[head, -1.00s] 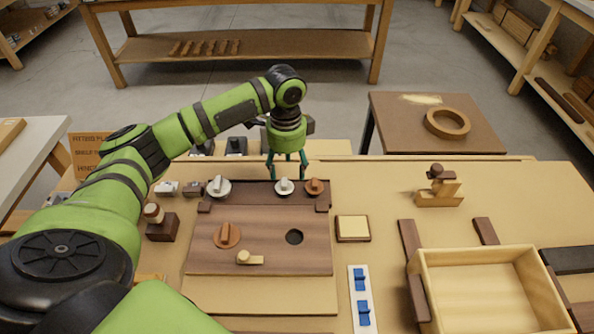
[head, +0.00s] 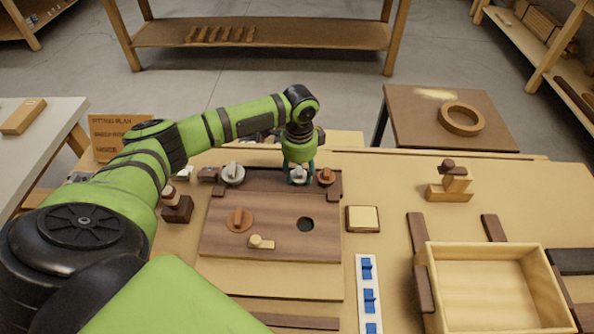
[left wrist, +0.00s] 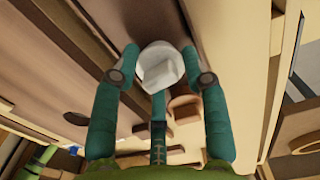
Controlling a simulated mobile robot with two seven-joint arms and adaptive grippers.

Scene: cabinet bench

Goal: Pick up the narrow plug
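A pale grey round plug with a raised grip (head: 299,176) stands at the back edge of the dark wooden board (head: 270,240). My left gripper (head: 299,180) is down around this plug, pointing downward. In the left wrist view the pale plug (left wrist: 160,65) lies between the fingertips, which appear to touch its sides. A larger grey plug (head: 233,174) stands to its left and a brown plug (head: 326,176) to its right. The brown plug also shows in the left wrist view (left wrist: 185,108). My right gripper is not in view.
The board holds an orange-brown turn piece (head: 239,219), a dark round hole (head: 306,224) and a small pale latch (head: 261,242). A square yellow pad (head: 362,218), a blue-switch strip (head: 368,293) and an open wooden tray (head: 432,286) lie to the right.

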